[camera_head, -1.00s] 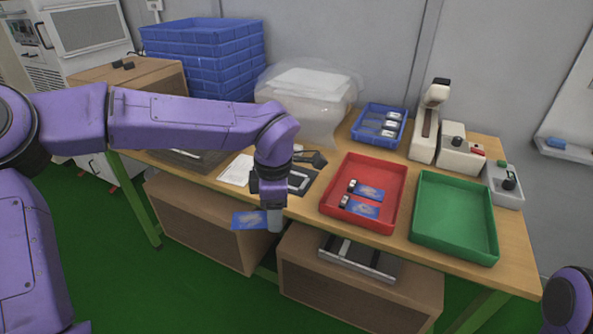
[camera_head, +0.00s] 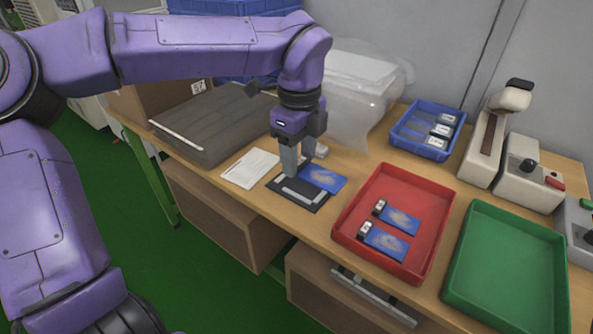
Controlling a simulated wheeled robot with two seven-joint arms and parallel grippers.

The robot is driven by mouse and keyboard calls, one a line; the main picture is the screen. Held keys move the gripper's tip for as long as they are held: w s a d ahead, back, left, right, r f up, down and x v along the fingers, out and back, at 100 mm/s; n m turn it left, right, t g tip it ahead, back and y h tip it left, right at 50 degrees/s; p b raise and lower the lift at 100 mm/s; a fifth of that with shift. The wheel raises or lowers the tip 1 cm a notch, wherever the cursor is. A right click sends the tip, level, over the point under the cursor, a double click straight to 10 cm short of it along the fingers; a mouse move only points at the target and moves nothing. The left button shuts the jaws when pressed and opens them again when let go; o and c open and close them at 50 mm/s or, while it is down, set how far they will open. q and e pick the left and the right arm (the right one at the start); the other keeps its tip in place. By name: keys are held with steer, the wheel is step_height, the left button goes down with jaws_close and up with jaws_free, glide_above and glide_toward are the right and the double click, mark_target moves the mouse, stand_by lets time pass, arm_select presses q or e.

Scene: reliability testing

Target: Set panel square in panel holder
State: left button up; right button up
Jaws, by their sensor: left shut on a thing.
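The blue panel (camera_head: 323,178) is over the right part of the dark panel holder (camera_head: 299,194), which has a light L-shaped strip and lies near the table's front edge. My left gripper (camera_head: 293,171) points down above the holder and is shut on the panel's left end. The fingers hide that end, and I cannot tell whether the panel touches the holder. My right gripper is out of view.
A red tray (camera_head: 423,200) to the right holds two similar blue panels with small parts. A green tray (camera_head: 508,262) is empty. A white paper (camera_head: 250,168) lies left of the holder. A blue bin (camera_head: 426,146) and a beige device (camera_head: 497,137) stand behind.

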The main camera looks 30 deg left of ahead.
arm_select(q)
steer(key=w+a+f, duration=0.2)
steer(key=w+a, duration=0.2)
steer(key=p, duration=0.1)
glide_above(288, 180)
step_height(288, 180, down, 6)
steer(key=shift+s+d+r, duration=0.1)
steer(key=shift+d, duration=0.05)
steer(key=f, duration=0.3)
steer(key=shift+w+a+f, duration=0.2)
steer(key=shift+a+f, duration=0.05)
steer(key=shift+f, duration=0.15)
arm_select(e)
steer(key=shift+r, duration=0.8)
arm_select(q)
steer(key=shift+f+b, duration=0.5)
steer(key=shift+f, duration=0.1)
steer(key=o, duration=0.7)
steer(key=shift+o, duration=0.2)
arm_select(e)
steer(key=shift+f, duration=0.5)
